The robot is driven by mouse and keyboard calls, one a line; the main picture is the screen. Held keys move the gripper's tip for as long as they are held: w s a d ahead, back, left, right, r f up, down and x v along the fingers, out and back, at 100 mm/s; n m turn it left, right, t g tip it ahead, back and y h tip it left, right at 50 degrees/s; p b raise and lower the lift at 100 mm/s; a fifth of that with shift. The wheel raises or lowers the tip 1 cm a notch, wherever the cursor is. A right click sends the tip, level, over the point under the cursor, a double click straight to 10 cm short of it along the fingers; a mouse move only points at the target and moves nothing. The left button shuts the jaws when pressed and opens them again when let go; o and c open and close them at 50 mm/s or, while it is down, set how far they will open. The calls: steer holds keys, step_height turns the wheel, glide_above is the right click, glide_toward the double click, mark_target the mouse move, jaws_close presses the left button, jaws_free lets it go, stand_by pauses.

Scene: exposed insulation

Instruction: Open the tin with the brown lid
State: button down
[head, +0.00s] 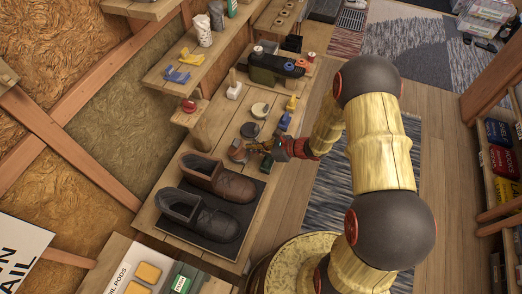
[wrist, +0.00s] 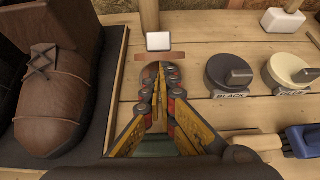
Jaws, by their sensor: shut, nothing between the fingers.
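A small brown round item, apparently the brown-lidded tin (head: 238,152), stands on the bench beyond the toe of the brown boot in the head view. In the wrist view a thin brown strip (wrist: 145,57) with a pale square piece above it shows just past my fingertips. In the head view my gripper (head: 256,147) is right of the tin.
A black-lidded tin (wrist: 230,72) and a cream-lidded tin (wrist: 290,70) stand to the right.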

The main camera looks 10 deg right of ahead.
steer(key=shift+x, duration=1.2)
steer(key=shift+r, duration=0.15)
